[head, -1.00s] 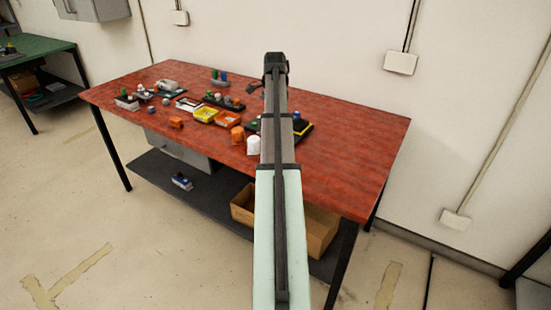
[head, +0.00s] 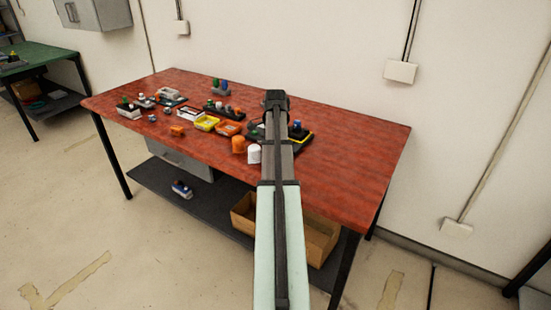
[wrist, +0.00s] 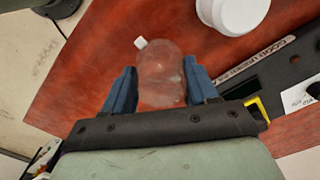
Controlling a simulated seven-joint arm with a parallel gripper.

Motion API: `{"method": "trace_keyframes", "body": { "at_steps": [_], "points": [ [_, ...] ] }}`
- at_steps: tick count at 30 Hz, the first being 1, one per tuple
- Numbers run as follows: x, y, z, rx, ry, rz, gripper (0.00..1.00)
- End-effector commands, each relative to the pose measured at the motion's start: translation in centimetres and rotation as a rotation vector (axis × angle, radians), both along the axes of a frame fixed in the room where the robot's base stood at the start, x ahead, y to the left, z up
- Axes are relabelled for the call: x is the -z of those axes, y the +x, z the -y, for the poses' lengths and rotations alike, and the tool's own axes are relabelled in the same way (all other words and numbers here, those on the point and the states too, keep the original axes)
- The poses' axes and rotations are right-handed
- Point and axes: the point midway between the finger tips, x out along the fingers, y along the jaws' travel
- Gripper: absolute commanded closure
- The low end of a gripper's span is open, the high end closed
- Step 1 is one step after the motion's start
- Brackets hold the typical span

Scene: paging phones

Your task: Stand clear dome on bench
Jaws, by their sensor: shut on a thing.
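The clear dome (wrist: 158,68) is see-through and sits between the two blue fingers of my gripper (wrist: 160,84) in the wrist view. My gripper is shut on it. The red bench top shows through and around the dome; I cannot tell whether the dome touches the bench (head: 345,150). In the head view my arm hides the dome and the fingers. A small white piece (wrist: 141,43) shows at the dome's far left edge.
A white dome-shaped part (head: 254,154) and orange ones (head: 238,144) stand near the bench's front edge. A dark tray with a yellow edge (head: 307,137) lies beside my arm. Small parts and bins cover the left. The bench's right side is clear.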

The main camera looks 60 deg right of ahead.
Motion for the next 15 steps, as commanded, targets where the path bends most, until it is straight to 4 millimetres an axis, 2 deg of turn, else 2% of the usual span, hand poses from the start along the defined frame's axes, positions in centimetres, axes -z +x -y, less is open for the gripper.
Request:
{"method": "trace_keyframes", "body": {
  "at_steps": [8,15],
  "points": [
    [3.1,0.0,-0.1,0.0,0.002,-0.001,0.62],
    [3.3,0.0,0.0,0.0,0.001,-0.001,0.62]
  ]
}}
